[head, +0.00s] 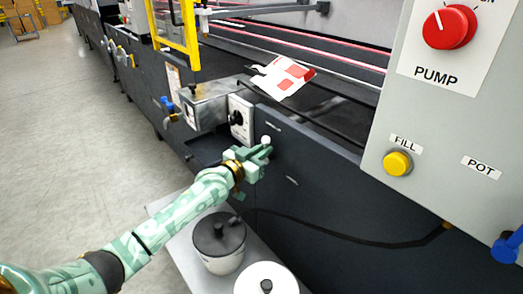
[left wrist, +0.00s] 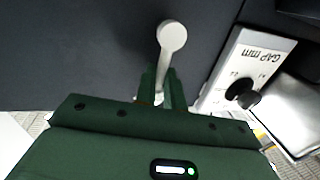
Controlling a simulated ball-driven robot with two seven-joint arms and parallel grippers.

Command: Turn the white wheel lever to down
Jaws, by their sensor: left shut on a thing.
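The white wheel lever (head: 266,140) is on the dark side panel of the machine, and its round white end shows just above my fingers in the head view. In the left wrist view the lever (left wrist: 172,38) is a pale bar with a round end, and its lower part runs down between my fingers. My left gripper (head: 259,156) is shut on the lever; its green fingers also show in the left wrist view (left wrist: 163,88). The fingers hide part of the lever. My right gripper is in neither view.
The GAP mm dial plate (head: 241,118) is close beside the gripper. A glue pot (head: 219,240) and a white lid (head: 266,279) stand below on a grey shelf. A control box (head: 440,100) with a red PUMP knob (head: 449,27) and yellow FILL button (head: 397,163) is at right.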

